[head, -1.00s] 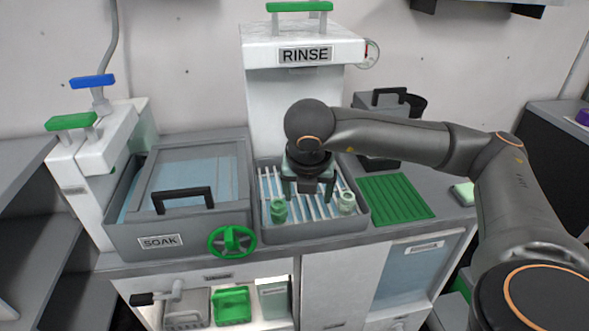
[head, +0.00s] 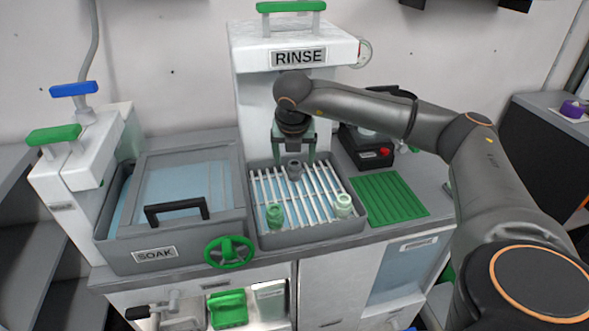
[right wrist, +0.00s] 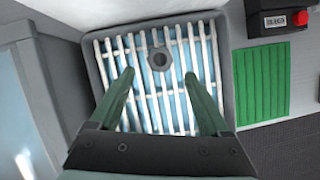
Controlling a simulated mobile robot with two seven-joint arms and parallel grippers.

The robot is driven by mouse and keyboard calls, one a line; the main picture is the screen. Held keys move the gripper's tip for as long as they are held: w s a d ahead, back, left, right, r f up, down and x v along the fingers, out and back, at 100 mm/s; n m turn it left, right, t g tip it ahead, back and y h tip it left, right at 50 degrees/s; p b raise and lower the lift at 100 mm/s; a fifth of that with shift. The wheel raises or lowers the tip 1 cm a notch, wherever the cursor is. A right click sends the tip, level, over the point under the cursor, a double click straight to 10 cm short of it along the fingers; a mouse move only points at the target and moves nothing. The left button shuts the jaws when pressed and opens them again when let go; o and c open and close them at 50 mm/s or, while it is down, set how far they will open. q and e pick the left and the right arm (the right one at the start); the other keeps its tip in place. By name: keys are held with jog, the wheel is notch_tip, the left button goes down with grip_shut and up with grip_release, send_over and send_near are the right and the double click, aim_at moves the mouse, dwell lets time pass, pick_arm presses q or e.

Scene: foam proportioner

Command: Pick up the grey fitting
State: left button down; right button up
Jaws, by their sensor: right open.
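The grey fitting (head: 294,169) is a small dark grey ring-like piece on the white rack of the rinse basin, near its back. In the right wrist view the fitting (right wrist: 160,59) shows from above with a dark hole in its middle, just beyond and between the two fingertips. My right gripper (head: 293,164) has greenish fingers and is open above the rack; its fingers also show spread and empty in the right wrist view (right wrist: 160,75). I cannot tell the exact height of the fingertips over the fitting. My left gripper is not in view.
A green fitting (head: 275,215) and a pale green fitting (head: 343,205) stand at the front of the rinse basin (head: 312,236). The lidded soak tank (head: 120,258) is to the left. A ribbed green mat (head: 390,198) lies to the right. The RINSE housing (head: 290,60) rises behind.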

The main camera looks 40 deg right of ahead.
aim_at(295, 166)
jog(key=shift+x, duration=2.6)
jog(key=shift+w+d, duration=0.1)
jog(key=shift+c, duration=0.3)
jog(key=shift+r, duration=0.1)
grip_shut()
